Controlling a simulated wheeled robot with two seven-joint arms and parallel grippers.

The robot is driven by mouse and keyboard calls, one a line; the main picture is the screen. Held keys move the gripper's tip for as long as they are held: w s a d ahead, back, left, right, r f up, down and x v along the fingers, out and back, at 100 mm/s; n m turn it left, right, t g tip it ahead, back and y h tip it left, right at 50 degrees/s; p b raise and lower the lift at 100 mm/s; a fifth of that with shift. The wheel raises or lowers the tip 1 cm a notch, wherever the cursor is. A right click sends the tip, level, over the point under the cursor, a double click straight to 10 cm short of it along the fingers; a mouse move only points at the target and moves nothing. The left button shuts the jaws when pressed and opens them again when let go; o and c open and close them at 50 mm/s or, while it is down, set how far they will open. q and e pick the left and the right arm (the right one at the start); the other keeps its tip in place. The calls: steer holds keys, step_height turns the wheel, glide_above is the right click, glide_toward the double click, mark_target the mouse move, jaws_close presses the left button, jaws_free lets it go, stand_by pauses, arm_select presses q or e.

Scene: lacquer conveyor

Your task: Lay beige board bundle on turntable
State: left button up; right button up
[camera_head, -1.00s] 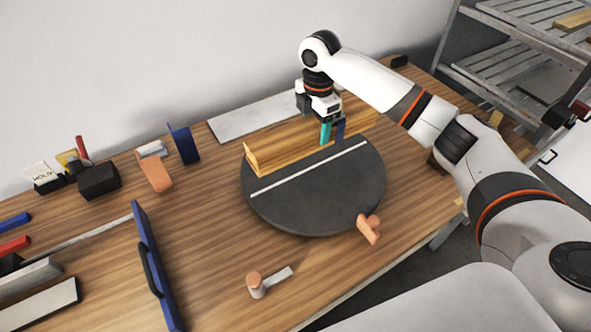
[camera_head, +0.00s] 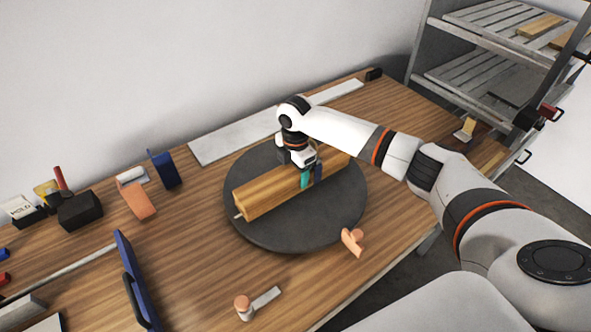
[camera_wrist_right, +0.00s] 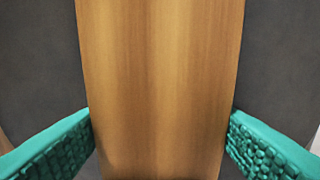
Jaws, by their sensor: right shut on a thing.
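The beige board bundle (camera_head: 270,190) is a long wooden block lying across the middle of the dark round turntable (camera_head: 300,232). Its near end shows at the left, and its far part runs behind my right gripper. My right gripper (camera_head: 311,176) points down over the bundle with its teal pads at the bundle's sides. In the right wrist view the bundle (camera_wrist_right: 160,85) fills the middle between the two teal fingers, with the dark turntable (camera_wrist_right: 278,60) on both sides. The bundle appears to be at the disc's surface; any small gap below it is hidden. My left gripper is out of view.
A salmon clamp (camera_head: 352,241) is at the turntable's front right edge, and another clamp (camera_head: 245,307) lies in front. A blue-framed piece (camera_head: 136,280) stands at the left. A pale flat strip (camera_head: 225,142) lies behind the turntable. A grey slatted rack (camera_head: 480,75) stands at right.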

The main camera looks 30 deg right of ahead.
mark_target(295, 170)
steer(key=o, duration=1.7)
steer(key=shift+o, duration=0.2)
step_height(295, 170, up, 12)
steer(key=b, duration=0.1)
